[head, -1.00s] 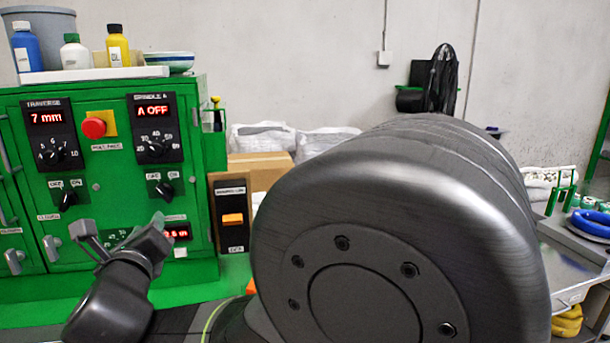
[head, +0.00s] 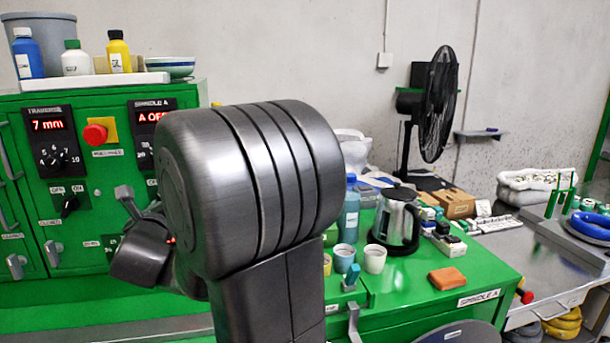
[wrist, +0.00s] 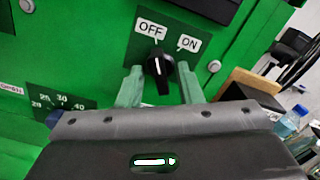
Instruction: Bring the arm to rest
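My gripper (wrist: 160,86) is open in the wrist view, its two pale green fingers standing apart. A black rotary knob (wrist: 160,70) between OFF and ON labels shows between the fingertips; I cannot tell whether they touch it. In the head view my gripper (head: 134,205) is close in front of the green cabinet (head: 100,268), partly hidden by my own grey arm link. That link also covers part of the SPINDLE A panel and the cabinet's lower right.
The green bench (head: 400,285) at right holds a kettle (head: 396,218), cups (head: 374,258), a blue bottle (head: 349,208) and an orange block (head: 447,278). A fan (head: 438,105) stands behind. A blue cable coil (head: 592,224) is at far right. A red emergency button (head: 95,134) is on the cabinet.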

